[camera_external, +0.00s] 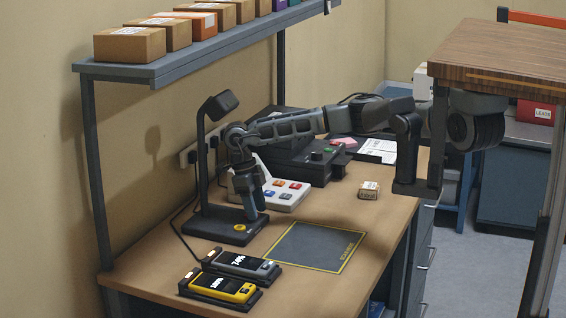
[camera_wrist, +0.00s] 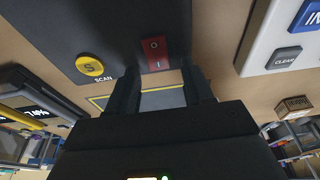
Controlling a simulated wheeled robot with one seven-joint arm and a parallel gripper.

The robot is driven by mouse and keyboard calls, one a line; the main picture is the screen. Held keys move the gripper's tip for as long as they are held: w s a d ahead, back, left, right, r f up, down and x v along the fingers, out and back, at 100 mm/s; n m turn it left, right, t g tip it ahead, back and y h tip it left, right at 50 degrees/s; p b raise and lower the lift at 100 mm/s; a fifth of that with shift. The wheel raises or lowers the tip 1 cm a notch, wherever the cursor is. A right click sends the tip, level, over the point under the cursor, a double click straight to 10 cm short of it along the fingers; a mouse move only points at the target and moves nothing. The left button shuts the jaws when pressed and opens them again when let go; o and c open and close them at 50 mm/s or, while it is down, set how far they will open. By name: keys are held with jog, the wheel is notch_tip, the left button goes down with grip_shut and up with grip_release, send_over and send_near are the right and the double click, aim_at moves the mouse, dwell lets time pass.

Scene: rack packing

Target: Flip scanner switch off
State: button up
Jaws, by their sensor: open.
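The scanner is a black stand with a drooping head (camera_external: 221,104) on a flat black base (camera_external: 205,225) at the left of the bench. Its red rocker switch (camera_wrist: 156,53), marked O and I, shows in the wrist view; which side is pressed in I cannot tell. A round yellow button (camera_wrist: 89,66), labelled SCAN, sits left of the switch. My gripper (camera_external: 251,212) points down over the scanner base in the external view, hiding the switch. In the wrist view my gripper (camera_wrist: 161,78) is open and empty, its two fingers either side of the switch; contact is not clear.
A white keypad (camera_external: 285,195) stands right of the scanner. Two handheld devices in cradles (camera_external: 222,286) lie in front. A yellow-outlined dark mat (camera_external: 315,248) is empty. A small box (camera_external: 369,190) sits behind it. A shelf (camera_external: 175,68) with boxes hangs above.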

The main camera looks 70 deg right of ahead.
jog(key=shift+s+f+t, duration=0.1)
jog(key=shift+s+t, duration=0.15)
jog(key=shift+t, duration=0.55)
jog(key=shift+s+f+t, duration=0.1)
jog(key=shift+s+t, duration=0.15)
jog(key=shift+t, duration=0.55)
notch_tip(320, 180, up, 8)
jog(key=shift+w+f+b, duration=0.1)
jog(key=shift+w+b, duration=0.05)
jog(key=shift+b, duration=0.55)
jog(key=w+d+r+m+t+y, duration=0.2)
jog(key=w+r+t+y, duration=0.3)
jog(key=r, duration=0.5)
jog(key=w+d+r+m+t+y+b, duration=0.1)
jog(key=w+d+r+m+t+y, duration=0.1)
jog(key=w+r+t+y, duration=0.4)
jog(key=shift+w+r+t, duration=0.8)
jog(key=shift+r+t, duration=1.2)
jog(key=shift+r, duration=0.3)
